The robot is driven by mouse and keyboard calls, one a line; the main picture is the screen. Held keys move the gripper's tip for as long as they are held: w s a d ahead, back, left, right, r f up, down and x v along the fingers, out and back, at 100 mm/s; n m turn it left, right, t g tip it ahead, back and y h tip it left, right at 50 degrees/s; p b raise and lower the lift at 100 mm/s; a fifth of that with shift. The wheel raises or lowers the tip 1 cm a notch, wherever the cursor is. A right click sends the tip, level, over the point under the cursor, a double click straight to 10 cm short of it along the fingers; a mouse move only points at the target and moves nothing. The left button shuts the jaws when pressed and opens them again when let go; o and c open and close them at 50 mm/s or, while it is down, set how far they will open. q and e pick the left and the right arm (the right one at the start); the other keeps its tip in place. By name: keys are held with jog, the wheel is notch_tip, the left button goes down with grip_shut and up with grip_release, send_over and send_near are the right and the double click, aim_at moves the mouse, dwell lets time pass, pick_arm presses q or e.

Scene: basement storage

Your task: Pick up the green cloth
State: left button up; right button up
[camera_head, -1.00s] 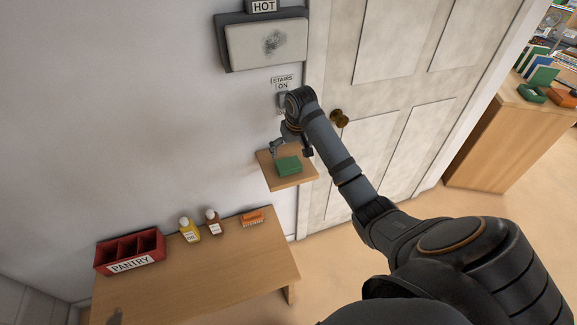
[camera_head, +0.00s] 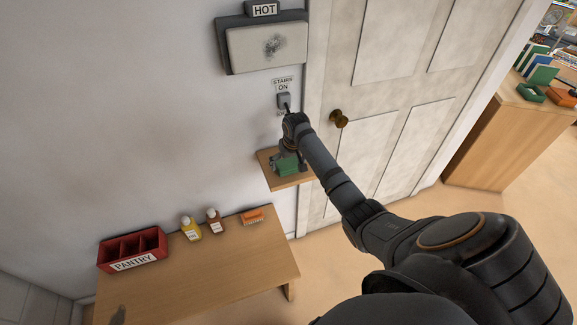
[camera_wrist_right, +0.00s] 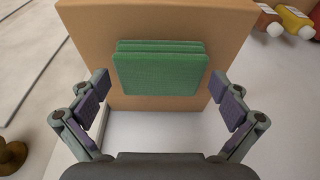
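The green cloth (camera_head: 287,167) lies folded on a small wooden wall shelf (camera_head: 292,183) beside the door. In the right wrist view the cloth (camera_wrist_right: 161,70) shows as a flat folded block on the shelf (camera_wrist_right: 88,22). My right gripper (camera_head: 284,163) is over the shelf at the cloth, partly hiding it in the head view. In the right wrist view the gripper (camera_wrist_right: 164,98) is open, with one finger on each side of the cloth and gaps between fingers and cloth. My left gripper is not in view.
A STAIRS switch (camera_head: 284,101) and a HOT panel (camera_head: 268,47) are on the wall above the shelf. A door with a brass knob (camera_head: 339,118) stands to the right. Below left, a table (camera_head: 215,275) holds a red PANTRY box (camera_head: 133,251), bottles and an orange brush (camera_head: 252,216).

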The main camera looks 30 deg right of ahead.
jog(key=c, duration=0.8)
jog(key=shift+r+b, duration=0.35)
jog(key=shift+r, duration=0.15)
jog(key=shift+w+r+b, duration=0.1)
jog(key=shift+r+b, duration=0.3)
jog(key=shift+r, duration=0.35)
jog(key=shift+s+a+r+b, duration=0.35)
jog(key=shift+s+a+r, duration=0.15)
jog(key=shift+s+r, duration=1.55)
jog(key=shift+s+a+r+b, duration=0.45)
jog(key=shift+s+r, duration=1.05)
jog(key=shift+s, duration=1.1)
jog(key=shift+s+a+r+b, duration=0.3)
jog(key=shift+s+a+r, duration=0.2)
jog(key=shift+s+r, duration=1.55)
jog(key=shift+s+f, duration=0.25)
jog(key=shift+f, duration=0.05)
